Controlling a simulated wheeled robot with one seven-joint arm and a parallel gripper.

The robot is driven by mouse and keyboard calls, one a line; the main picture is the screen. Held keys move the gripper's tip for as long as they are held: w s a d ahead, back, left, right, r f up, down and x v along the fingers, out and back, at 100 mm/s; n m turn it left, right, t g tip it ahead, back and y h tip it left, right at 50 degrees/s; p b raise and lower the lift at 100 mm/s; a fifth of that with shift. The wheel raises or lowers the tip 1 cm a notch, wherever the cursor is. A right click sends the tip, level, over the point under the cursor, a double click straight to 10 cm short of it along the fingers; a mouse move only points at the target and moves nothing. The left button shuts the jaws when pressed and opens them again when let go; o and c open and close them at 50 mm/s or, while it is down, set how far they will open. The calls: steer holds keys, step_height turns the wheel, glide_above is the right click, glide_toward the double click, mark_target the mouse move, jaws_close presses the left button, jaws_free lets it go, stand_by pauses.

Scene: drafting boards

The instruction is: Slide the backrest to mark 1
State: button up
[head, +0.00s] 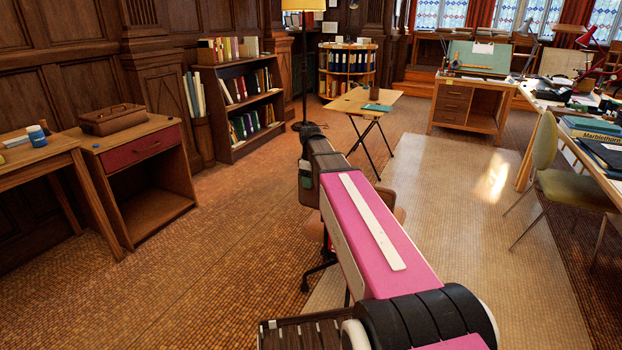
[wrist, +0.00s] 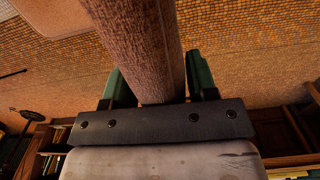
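In the wrist view my gripper (wrist: 160,82) has one green finger on each side of a thick brown fabric piece, which looks like the backrest (wrist: 140,40). The fingers lie flush against its two sides, so the gripper looks shut on it. In the head view my pink arm reaches forward over a chair and hides most of it. A brown upholstered part (head: 399,214) shows at the arm's right, and dark chair legs (head: 318,278) show at its left. No numbered mark is readable in either view.
A small folding table (head: 362,101) stands ahead. A wooden cabinet (head: 150,190) and a bookcase (head: 240,105) line the left wall. A green-seated chair (head: 575,190) and a cluttered desk stand at the right. The floor left of my arm is clear.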

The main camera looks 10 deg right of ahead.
steer(key=o, duration=0.3)
steer(key=shift+f, duration=0.15)
step_height(320, 180, up, 11)
stand_by(0.5)
